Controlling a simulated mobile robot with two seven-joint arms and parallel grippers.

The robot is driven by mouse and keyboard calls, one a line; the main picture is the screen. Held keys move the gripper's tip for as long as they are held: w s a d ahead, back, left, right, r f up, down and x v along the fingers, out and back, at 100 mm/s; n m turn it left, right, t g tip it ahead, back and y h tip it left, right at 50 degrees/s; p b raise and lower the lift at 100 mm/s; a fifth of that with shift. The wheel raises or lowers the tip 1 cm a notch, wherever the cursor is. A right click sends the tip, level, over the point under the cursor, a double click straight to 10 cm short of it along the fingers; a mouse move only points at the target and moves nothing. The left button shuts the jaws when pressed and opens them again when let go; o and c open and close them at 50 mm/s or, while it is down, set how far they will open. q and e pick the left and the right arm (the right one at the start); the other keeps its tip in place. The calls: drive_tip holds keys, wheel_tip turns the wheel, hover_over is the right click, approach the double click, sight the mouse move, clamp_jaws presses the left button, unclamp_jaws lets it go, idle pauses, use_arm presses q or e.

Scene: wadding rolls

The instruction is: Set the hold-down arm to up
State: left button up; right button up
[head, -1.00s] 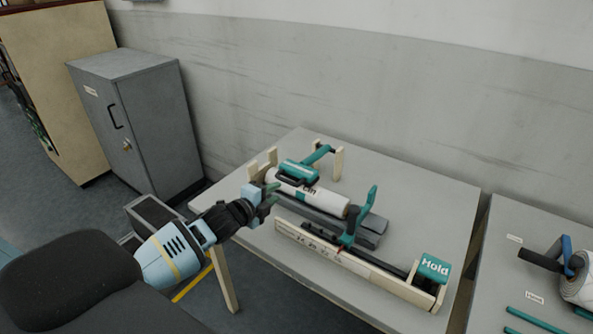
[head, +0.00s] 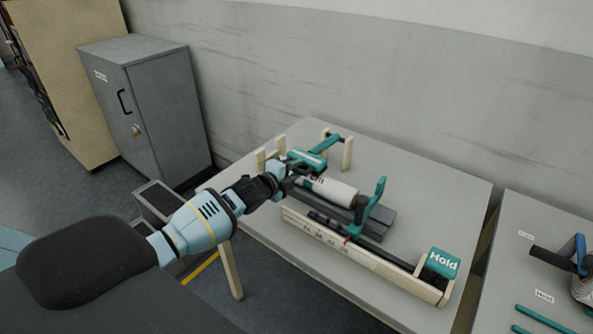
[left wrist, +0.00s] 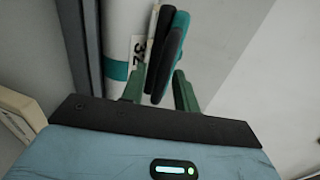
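A teal arm (head: 308,157) with a dark handle, which I take for the hold-down arm, lies low over the left end of a white roll (head: 330,190). It runs back to wooden posts behind the roll. My left gripper (head: 290,176) is at the near end of this arm. In the left wrist view, the black-and-teal handle (left wrist: 165,58) reaches between the green fingertips (left wrist: 159,90). The fingers stand apart, with gaps visible beside the handle. The white roll (left wrist: 124,28) with a teal band and a number label is left of it. My right gripper is not in view.
A teal upright lever (head: 377,196) stands beside the roll. A wooden rail with numbers (head: 330,240) runs along the front, with a teal "Hold" block (head: 438,262) at its right end. The table's back right is clear. A second table (head: 500,300) stands at right.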

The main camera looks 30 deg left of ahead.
use_arm(q)
drive_tip(key=shift+w, duration=0.25)
clamp_jaws()
drive_tip(key=shift+r, duration=0.1)
idle(0.3)
